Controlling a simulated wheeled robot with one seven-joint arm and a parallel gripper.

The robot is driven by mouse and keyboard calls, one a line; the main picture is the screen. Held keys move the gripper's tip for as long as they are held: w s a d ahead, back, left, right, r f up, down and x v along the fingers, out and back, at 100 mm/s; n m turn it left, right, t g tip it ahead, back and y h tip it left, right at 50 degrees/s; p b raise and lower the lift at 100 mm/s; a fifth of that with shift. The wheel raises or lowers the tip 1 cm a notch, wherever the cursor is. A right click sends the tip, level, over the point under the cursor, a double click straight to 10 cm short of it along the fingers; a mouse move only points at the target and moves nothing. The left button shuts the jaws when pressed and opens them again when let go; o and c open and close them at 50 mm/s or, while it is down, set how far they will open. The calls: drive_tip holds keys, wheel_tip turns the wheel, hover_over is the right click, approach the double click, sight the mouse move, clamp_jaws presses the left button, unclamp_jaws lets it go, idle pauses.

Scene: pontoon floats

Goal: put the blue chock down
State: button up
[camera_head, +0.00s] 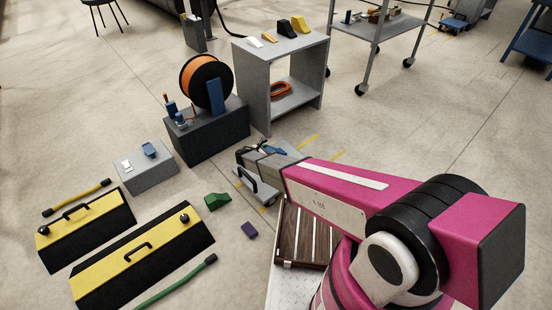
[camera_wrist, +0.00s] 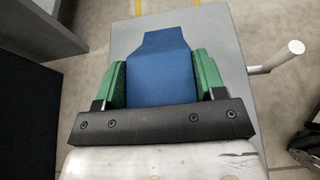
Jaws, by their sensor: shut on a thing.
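The blue chock (camera_wrist: 161,62) is between the green-padded fingers of my gripper (camera_wrist: 161,82) in the wrist view, with a pad against each side. My gripper (camera_head: 264,152) is shut on it; in the head view only a small blue part of the chock (camera_head: 276,151) shows. A flat grey surface (camera_wrist: 226,60) lies beneath the chock in the wrist view. I cannot tell whether the chock touches it.
A dark box (camera_head: 208,133) with an orange reel (camera_head: 207,80) and a grey shelf unit (camera_head: 281,48) stand beyond. A green chock (camera_head: 217,201), a purple block (camera_head: 249,230) and yellow-black cases (camera_head: 143,252) lie on the floor at left. A pale rod (camera_wrist: 279,58) sticks up at right.

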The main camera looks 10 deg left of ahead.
sight(281, 150)
drive_tip(key=x, duration=0.3)
drive_tip(key=f+x, duration=0.1)
drive_tip(key=x, duration=0.1)
drive_tip(key=shift+s+d, duration=0.15)
drive_tip(key=shift+s, duration=0.05)
drive_tip(key=shift+f, duration=1.95)
drive_tip(key=shift+f, duration=0.2)
drive_tip(key=o, duration=1.2)
drive_tip(key=shift+r, duration=0.15)
